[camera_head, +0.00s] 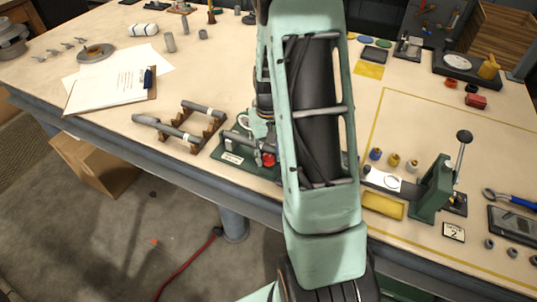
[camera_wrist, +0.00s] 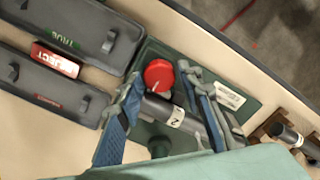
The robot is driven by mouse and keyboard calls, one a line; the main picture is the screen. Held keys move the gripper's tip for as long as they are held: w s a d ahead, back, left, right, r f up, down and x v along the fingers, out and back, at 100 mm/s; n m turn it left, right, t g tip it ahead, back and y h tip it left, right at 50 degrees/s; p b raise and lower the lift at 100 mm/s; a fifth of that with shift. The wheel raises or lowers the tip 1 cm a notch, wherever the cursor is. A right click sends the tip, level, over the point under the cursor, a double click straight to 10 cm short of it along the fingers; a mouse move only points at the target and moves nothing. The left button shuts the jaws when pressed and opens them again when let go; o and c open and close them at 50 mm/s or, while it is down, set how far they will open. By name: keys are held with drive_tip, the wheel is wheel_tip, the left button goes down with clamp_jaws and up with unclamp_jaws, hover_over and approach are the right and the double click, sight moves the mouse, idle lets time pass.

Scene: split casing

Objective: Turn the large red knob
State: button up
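The large red knob (camera_wrist: 158,73) is a round red cap on a green fixture plate (camera_wrist: 243,84) in the wrist view. My gripper (camera_wrist: 160,80) is open, with one blue-grey finger on each side of the knob and a small gap showing on both sides. I cannot tell whether the fingertips are level with the knob or still above it. A dark cylinder (camera_wrist: 155,107) with a white label marked 2 lies across the fixture between the fingers. In the head view the red knob (camera_head: 268,160) shows just left of my arm, which hides most of my gripper.
Dark grey cases (camera_wrist: 75,28) with a red REJECT tag (camera_wrist: 55,60) lie beside the fixture. A wooden rack (camera_head: 207,128) with grey cylinders stands left of it in the head view. A green lever press (camera_head: 433,190) stands to the right. The table edge runs close by.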

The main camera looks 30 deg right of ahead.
drive_tip(key=c, duration=0.9)
drive_tip(key=shift+m, duration=0.4)
drive_tip(key=m+b, duration=0.1)
drive_tip(key=m, duration=0.1)
drive_tip(key=shift+m, duration=2.5)
drive_tip(key=o, duration=0.9)
